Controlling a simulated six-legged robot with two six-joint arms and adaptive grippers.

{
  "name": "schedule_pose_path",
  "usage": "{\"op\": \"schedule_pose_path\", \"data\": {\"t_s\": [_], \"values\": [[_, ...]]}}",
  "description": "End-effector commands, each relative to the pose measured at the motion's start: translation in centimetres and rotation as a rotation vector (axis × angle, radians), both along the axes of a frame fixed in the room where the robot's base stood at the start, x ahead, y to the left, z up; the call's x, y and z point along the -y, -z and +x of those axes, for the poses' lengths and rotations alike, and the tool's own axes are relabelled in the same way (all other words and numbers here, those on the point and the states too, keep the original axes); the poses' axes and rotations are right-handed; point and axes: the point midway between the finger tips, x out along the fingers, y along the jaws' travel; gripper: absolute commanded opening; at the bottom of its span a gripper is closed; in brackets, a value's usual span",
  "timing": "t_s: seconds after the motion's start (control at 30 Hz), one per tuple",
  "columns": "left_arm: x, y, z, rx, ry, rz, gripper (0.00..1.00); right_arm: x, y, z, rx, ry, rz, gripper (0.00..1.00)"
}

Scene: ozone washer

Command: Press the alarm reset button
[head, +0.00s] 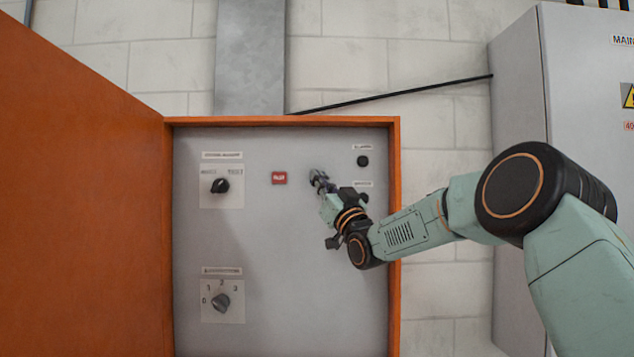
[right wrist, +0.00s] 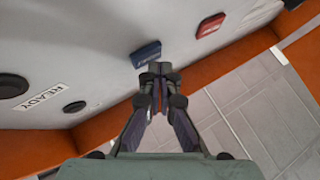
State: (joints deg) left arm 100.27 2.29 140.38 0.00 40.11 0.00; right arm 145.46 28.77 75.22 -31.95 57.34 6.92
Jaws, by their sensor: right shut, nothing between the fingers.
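On the grey control panel (head: 270,270) a red rectangular button (head: 279,178) sits left of my right gripper (head: 318,178). In the right wrist view, a blue rectangular button (right wrist: 146,53) lies just beyond the shut, empty fingertips (right wrist: 157,72), and the red button (right wrist: 210,25) is farther to the right. The fingertips are very close to the blue button; I cannot tell whether they touch it. The lettering on both buttons is too small to read, so I cannot tell which is alarm reset. My left gripper is not in view.
The panel has an upper selector knob (head: 220,186), a lower numbered knob (head: 221,302) and a round black fitting (head: 363,161). The orange cabinet door (head: 80,180) stands open at left. A grey cabinet (head: 518,110) stands at right. The panel's lower middle is clear.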

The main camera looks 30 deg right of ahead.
Motion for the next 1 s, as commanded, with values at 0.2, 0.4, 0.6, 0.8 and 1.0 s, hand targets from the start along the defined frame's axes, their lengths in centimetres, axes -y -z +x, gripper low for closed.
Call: {"op": "schedule_pose_path", "data": {"t_s": [0.2, 0.4, 0.6, 0.8, 1.0], "values": [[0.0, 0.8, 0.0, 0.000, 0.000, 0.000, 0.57, -0.3, 0.2, -0.6, 0.000, -0.001, 0.001, 0.00], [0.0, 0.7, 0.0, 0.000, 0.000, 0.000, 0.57, -0.3, 0.1, -0.6, 0.001, 0.000, 0.000, 0.00], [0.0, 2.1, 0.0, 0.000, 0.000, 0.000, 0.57, -0.9, 0.2, -1.7, 0.004, -0.001, 0.001, 0.00], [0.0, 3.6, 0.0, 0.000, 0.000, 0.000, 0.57, -1.9, 0.3, -3.2, 0.003, -0.001, 0.000, 0.00], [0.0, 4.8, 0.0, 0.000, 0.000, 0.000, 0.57, -2.7, 0.3, -4.5, 0.002, -0.001, 0.001, 0.00]]}}
